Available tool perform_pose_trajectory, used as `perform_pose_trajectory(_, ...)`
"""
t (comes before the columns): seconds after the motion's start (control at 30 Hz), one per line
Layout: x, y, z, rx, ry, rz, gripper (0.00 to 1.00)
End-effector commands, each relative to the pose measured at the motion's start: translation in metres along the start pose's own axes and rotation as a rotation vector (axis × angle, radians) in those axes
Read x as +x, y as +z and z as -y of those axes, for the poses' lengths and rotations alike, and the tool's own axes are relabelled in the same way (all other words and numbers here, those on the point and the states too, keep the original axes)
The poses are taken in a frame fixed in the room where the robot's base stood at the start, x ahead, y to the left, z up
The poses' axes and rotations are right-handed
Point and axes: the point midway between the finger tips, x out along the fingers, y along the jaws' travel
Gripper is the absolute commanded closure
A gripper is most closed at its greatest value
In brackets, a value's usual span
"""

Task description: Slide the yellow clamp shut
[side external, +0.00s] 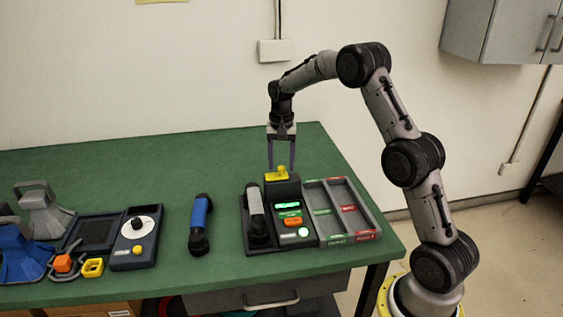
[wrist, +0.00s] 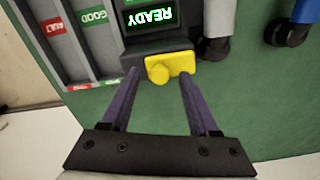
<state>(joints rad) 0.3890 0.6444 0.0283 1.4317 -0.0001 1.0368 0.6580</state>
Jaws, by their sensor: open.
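The yellow clamp (side external: 277,173) sits on top of the raised dark block at the back of the phone test station (side external: 280,246). In the wrist view the clamp (wrist: 171,67) shows a round knob on a flat yellow plate, just below the lit READY display (wrist: 150,17). My gripper (side external: 281,170) points down over the station's back. In the wrist view its two fingers (wrist: 160,80) are apart, one on each side of the clamp, with a gap to it. I cannot tell how far the clamp is slid.
A grey handset (side external: 257,216) rests on the station's left part. The sorting tray (side external: 342,208) with red and green labels adjoins the right side. A blue handset (side external: 200,222) lies to the left. Farther left is a device with a white dial (side external: 138,228). The table's back is clear.

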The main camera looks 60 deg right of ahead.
Motion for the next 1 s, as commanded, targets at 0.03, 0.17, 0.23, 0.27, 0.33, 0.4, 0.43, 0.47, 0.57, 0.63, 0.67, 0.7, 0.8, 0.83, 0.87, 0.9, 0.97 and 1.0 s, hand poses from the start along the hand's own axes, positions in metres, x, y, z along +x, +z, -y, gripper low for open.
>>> perform_pose_trajectory(0.03,0.0001,0.0000,0.0000,0.000,0.000,0.000,0.39)
perform_pose_trajectory(0.17,-0.0001,0.0000,0.0000,0.000,0.000,0.000,0.48)
perform_pose_trajectory(0.23,-0.0002,0.0000,0.0000,0.000,0.000,0.000,0.60)
perform_pose_trajectory(0.27,-0.0002,0.0000,0.0000,0.000,0.000,0.000,0.66)
perform_pose_trajectory(0.33,-0.0003,0.0000,0.0000,0.000,0.000,0.000,0.78)
perform_pose_trajectory(0.4,-0.0003,0.0000,0.0000,0.000,0.000,0.000,0.91)
perform_pose_trajectory(0.43,-0.0004,0.0000,0.0000,0.000,0.000,0.000,0.96)
perform_pose_trajectory(0.47,-0.0004,0.0000,0.0000,0.000,0.000,0.000,1.00)
perform_pose_trajectory(0.57,-0.0005,0.0000,0.0000,0.000,0.000,0.000,1.00)
perform_pose_trajectory(0.63,-0.0006,-0.0001,0.0000,0.000,0.000,0.000,1.00)
perform_pose_trajectory(0.67,-0.0006,-0.0001,0.0000,0.000,0.000,0.000,1.00)
perform_pose_trajectory(0.7,-0.0006,-0.0001,0.0000,0.000,0.000,0.000,1.00)
perform_pose_trajectory(0.8,-0.0007,-0.0001,0.0000,0.000,0.000,0.000,1.00)
perform_pose_trajectory(0.83,-0.0007,-0.0001,0.0000,0.000,0.000,0.000,1.00)
perform_pose_trajectory(0.87,-0.0007,-0.0001,0.0000,0.000,0.000,0.000,1.00)
perform_pose_trajectory(0.9,-0.0008,-0.0001,0.0000,0.000,0.000,0.000,1.00)
perform_pose_trajectory(0.97,-0.0008,-0.0001,0.0000,0.000,0.000,0.000,1.00)
perform_pose_trajectory(1.0,-0.0009,-0.0001,0.0000,0.000,0.000,0.000,1.00)
